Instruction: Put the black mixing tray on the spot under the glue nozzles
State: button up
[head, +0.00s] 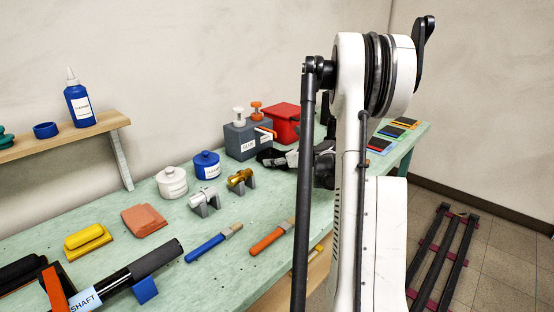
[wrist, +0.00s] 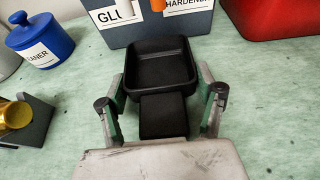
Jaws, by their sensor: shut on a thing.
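The black mixing tray (wrist: 160,68) is a square, shallow, empty tray with a flat tab on its near side. My gripper (wrist: 162,112) is shut on the tray, its two fingers on either side of the tab end. The tray's far rim is close to the front of the grey glue dispenser (wrist: 190,22), labelled GLUE and HARDENER. The spot itself is hidden. I cannot tell whether the tray touches the bench.
A red bin (head: 284,122) stands right of the dispenser. A blue cleaner pot (head: 206,166), a white pot (head: 172,183) and a gold cylinder on a stand (head: 240,179) are to the left. Two brushes lie nearer. My arm hides part of the green bench.

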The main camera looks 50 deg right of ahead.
jog(key=o, duration=1.1)
jog(key=shift+r, duration=0.1)
jog(key=p+v, duration=0.2)
jog(key=v, duration=1)
jog(key=shift+r, duration=0.1)
